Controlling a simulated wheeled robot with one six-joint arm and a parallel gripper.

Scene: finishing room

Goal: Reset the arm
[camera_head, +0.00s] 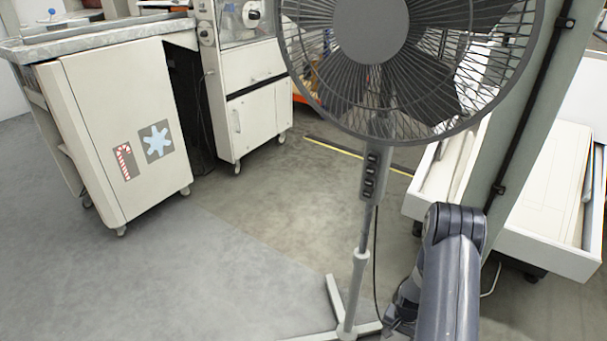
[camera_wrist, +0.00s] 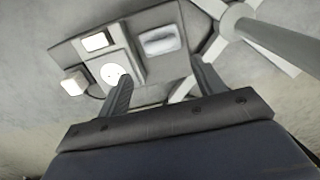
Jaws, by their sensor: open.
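My gripper (camera_wrist: 158,92) shows in the wrist view with its two dark fingers spread apart and nothing between them. Beyond the fingers lies a grey part of my own base, with white and light fittings on it. In the head view my arm comes in at the lower right and points down. The gripper's fingertips cannot be made out there.
A standing fan (camera_head: 368,180) is close in front; its pole and cross foot also show in the wrist view (camera_wrist: 275,40). A white wheeled cabinet (camera_head: 110,130) stands left. A grey post (camera_head: 530,100) and white drawers (camera_head: 550,210) are right. Left floor is clear.

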